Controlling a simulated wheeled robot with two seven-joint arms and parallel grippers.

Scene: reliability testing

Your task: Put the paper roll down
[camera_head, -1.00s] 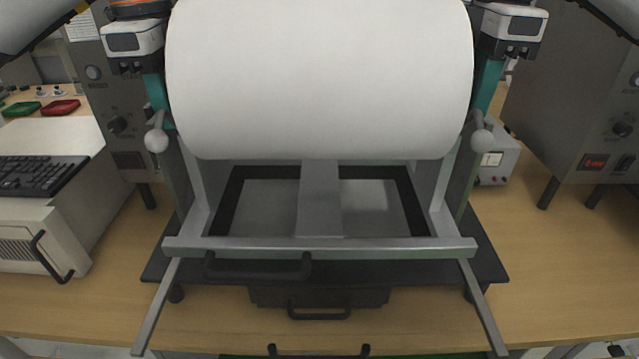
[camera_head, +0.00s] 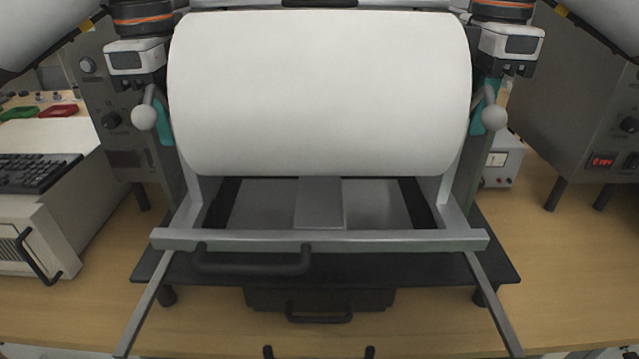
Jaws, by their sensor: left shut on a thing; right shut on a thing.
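The paper roll (camera_head: 320,95) is a large white cylinder. It lies level across the top of a grey metal stand (camera_head: 320,240), between its two uprights. My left gripper (camera_head: 163,118) is shut at the roll's left end, and my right gripper (camera_head: 481,105) is shut at its right end. The fingertips are partly hidden by the stand's levers and the roll. I cannot tell whether the roll touches the stand's supports.
Levers with round grey knobs (camera_head: 144,117) stick out on both sides of the stand. Grey instrument cabinets (camera_head: 590,110) flank it. A keyboard (camera_head: 38,172) lies on a beige case at left. A small meter box (camera_head: 500,160) stands at right. The wooden bench (camera_head: 570,270) is clear at front right.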

